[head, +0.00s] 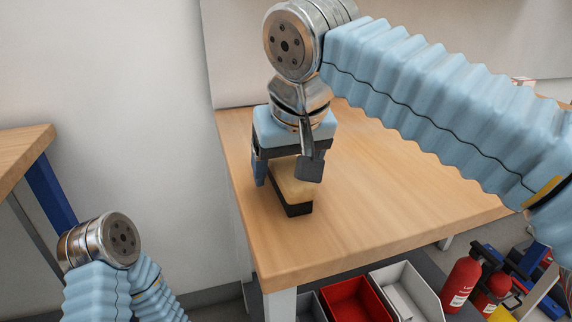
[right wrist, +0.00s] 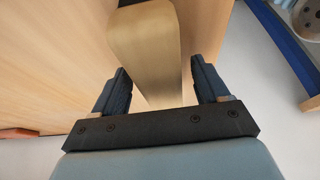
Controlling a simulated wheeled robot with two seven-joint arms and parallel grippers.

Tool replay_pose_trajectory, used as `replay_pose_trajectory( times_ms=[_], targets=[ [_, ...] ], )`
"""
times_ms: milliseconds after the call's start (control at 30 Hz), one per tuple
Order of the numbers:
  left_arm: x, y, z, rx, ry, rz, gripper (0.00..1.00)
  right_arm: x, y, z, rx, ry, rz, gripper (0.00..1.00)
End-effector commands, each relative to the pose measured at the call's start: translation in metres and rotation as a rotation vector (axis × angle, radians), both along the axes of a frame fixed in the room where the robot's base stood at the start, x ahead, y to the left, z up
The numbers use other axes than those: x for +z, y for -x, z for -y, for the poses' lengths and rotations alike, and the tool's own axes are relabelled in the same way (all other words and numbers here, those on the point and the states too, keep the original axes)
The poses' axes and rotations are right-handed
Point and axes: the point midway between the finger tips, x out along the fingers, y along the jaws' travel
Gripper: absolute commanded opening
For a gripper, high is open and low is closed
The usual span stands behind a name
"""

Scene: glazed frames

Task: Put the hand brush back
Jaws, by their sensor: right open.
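The hand brush (head: 294,187) has a pale wooden body with a dark underside. It is on the wooden table near the table's left side. My right gripper (head: 285,174) points down over the brush, with its fingers open on either side of it. In the right wrist view the wooden body of the brush (right wrist: 147,50) lies between the two open fingers (right wrist: 160,82), with gaps visible at both sides. Part of the brush is hidden behind my gripper in the head view. My left arm shows at the lower left, but its gripper is out of view.
The wooden table (head: 400,190) is otherwise bare to the right of the brush. Below its front edge are a red bin (head: 352,300) and a pale bin (head: 408,291). A red fire extinguisher (head: 461,282) stands at the lower right. Another wooden-topped table (head: 22,152) is at the left.

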Motion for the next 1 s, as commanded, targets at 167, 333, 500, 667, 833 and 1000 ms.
replay_pose_trajectory(
  times_ms=[167,333,500,667,833,1000],
  targets=[
    [0.009,0.000,0.000,-0.001,0.001,0.000,0.72,0.030,0.010,0.003,0.000,-0.003,0.003,0.74],
    [0.021,0.000,0.001,-0.004,0.002,0.000,0.72,0.068,0.025,0.007,0.001,-0.003,0.003,0.74],
    [0.031,0.000,0.001,-0.005,0.003,-0.001,0.72,0.098,0.037,0.011,0.002,-0.002,0.000,0.74],
    [0.034,0.000,0.001,-0.006,0.004,0.000,0.72,0.110,0.043,0.014,0.000,0.000,0.001,0.74],
    [0.034,0.000,0.002,-0.006,0.004,-0.001,0.72,0.112,0.044,0.014,0.000,0.000,0.001,0.74],
    [0.034,0.000,0.001,-0.006,0.004,-0.001,0.72,0.111,0.044,0.014,0.000,0.000,0.001,0.74]
  ],
)
